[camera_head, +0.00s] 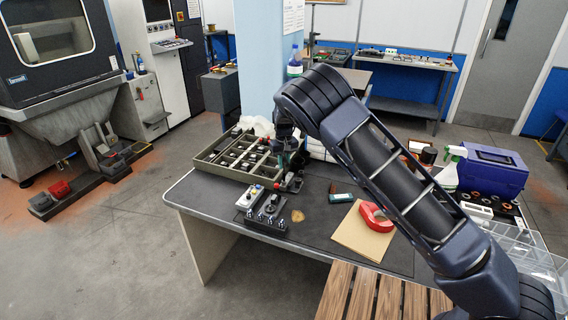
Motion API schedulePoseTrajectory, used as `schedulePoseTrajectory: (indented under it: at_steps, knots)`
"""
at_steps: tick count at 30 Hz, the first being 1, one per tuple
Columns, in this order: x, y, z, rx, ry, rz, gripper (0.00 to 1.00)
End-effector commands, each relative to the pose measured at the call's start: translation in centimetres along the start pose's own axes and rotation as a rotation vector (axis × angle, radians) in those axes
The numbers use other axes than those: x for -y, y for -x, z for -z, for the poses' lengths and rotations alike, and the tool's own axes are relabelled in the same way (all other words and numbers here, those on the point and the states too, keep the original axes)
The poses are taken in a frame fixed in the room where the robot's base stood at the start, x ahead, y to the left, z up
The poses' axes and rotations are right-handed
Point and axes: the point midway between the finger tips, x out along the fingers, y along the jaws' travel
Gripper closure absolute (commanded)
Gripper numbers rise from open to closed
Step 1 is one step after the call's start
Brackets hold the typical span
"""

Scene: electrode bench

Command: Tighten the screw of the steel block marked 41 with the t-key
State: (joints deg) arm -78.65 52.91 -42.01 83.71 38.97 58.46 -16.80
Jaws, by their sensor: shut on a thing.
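My gripper (287,164) points down at the right end of the divided tray (212,167). It is small and dark here and partly hidden by my own arm. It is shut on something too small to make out. Several small steel blocks (236,152) sit in the tray's compartments. Their numbers cannot be read, so I cannot tell which one is marked 41. I cannot pick out the t-key with certainty. A dark stand (262,217) with several upright shiny pieces is at the bench's front left edge.
A spray bottle (448,170) and blue case (492,170) are at right.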

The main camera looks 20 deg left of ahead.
Motion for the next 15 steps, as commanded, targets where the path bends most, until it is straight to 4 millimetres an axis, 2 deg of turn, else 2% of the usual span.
schedulePoseTrajectory:
  at_steps: [15]
  knots:
    - [-0.04, -0.81, 0.01, 0.000, 0.000, -0.001, 1.00]
